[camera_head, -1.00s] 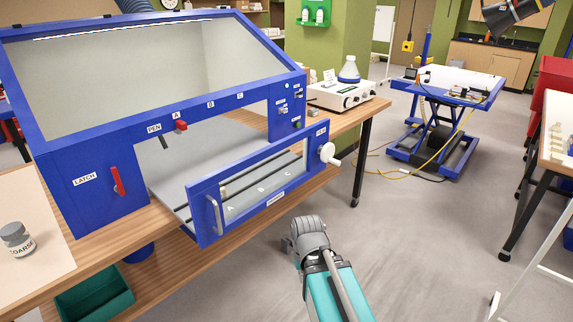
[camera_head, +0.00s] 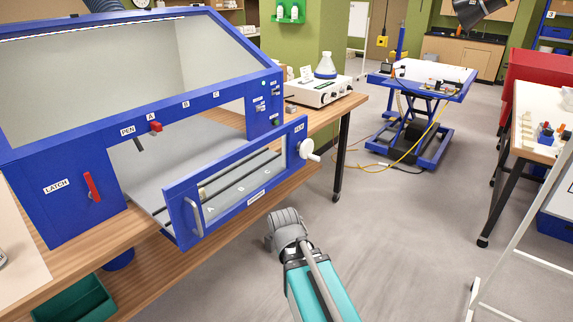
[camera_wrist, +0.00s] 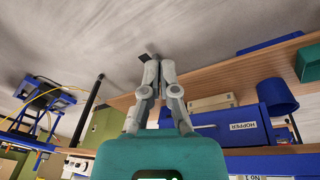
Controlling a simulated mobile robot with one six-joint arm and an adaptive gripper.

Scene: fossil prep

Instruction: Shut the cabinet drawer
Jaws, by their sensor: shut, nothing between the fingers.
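The blue cabinet (camera_head: 60,150) stands on a wooden bench at left in the head view, with a sloped clear top and a red latch handle (camera_head: 92,188). Its drawer (camera_head: 235,183), with a blue-framed clear front, is out towards me. The front has a pale bar handle (camera_head: 193,217) at left and a white hand wheel (camera_head: 308,150) at right. In the wrist view my gripper (camera_wrist: 152,62) is shut and empty, its two grey fingers together over floor. In the head view the grey end of my arm is right of and below the drawer front, with no contact visible; its fingertips are hard to make out.
A white instrument with a flask (camera_head: 325,90) stands on the bench beyond the cabinet. A blue lift table (camera_head: 410,140) with a yellow cable stands farther back. A black-legged table (camera_head: 520,130) is at right. Grey floor (camera_head: 400,235) is clear between. A green bin (camera_head: 75,300) sits below the bench.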

